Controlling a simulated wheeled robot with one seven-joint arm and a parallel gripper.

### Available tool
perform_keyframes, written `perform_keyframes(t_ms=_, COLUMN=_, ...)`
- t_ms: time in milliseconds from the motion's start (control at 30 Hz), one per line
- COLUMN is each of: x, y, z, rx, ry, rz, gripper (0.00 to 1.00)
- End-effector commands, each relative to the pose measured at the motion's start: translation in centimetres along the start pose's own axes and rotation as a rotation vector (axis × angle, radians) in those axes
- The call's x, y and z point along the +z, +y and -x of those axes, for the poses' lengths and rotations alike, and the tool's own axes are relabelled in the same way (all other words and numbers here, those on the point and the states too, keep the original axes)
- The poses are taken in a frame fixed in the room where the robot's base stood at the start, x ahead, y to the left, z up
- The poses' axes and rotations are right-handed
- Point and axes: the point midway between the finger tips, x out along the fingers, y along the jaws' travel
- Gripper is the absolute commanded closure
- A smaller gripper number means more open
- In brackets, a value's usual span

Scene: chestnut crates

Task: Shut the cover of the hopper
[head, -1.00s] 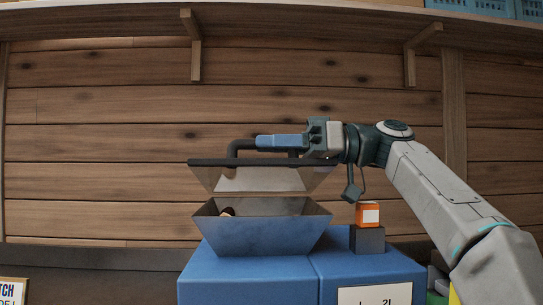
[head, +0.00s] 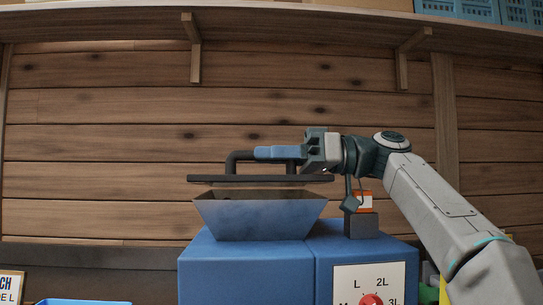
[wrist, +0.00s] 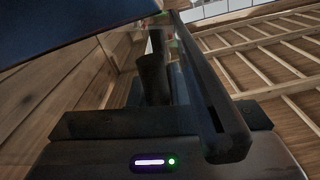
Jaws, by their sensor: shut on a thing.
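The hopper (head: 260,217) is a grey, flared metal bin on top of a blue machine (head: 247,262). Its cover (head: 260,179) is a dark flat plate, seen nearly edge-on and about level. A narrow gap shows between the cover and the hopper's rim. A dark bent handle (head: 236,157) stands up from the cover. My gripper (head: 280,153) reaches in from the right and is shut on this handle. The inside of the hopper is hidden. In the wrist view dark bars and plates fill the near field, and I cannot clearly tell the handle from the fingers.
A dial panel with a red knob (head: 371,300) is on the machine's front. A wooden shelf (head: 290,27) runs above, with open space below it.

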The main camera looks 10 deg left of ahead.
Motion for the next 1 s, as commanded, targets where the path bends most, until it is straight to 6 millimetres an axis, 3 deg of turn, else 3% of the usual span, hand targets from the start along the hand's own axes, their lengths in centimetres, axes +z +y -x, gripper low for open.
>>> perform_keyframes(t_ms=33, x=0.0, y=0.0, z=0.1, rx=0.004, ry=0.000, rz=0.000, gripper=1.00)
perform_keyframes(t_ms=67, x=0.0, y=0.0, z=0.1, rx=0.004, ry=0.000, rz=0.000, gripper=0.78)
perform_keyframes(t_ms=100, x=0.0, y=0.0, z=0.1, rx=0.004, ry=0.000, rz=0.000, gripper=0.67)
perform_keyframes(t_ms=133, x=0.0, y=0.0, z=0.1, rx=0.003, ry=0.000, rz=0.000, gripper=0.62)
perform_keyframes(t_ms=433, x=0.0, y=0.0, z=0.1, rx=0.001, ry=0.000, rz=0.001, gripper=0.62)
perform_keyframes(t_ms=567, x=-0.1, y=0.1, z=1.4, rx=0.005, ry=0.002, rz=0.000, gripper=0.62)
perform_keyframes(t_ms=1000, x=-0.3, y=0.0, z=10.8, rx=0.006, ry=0.002, rz=0.000, gripper=0.62)
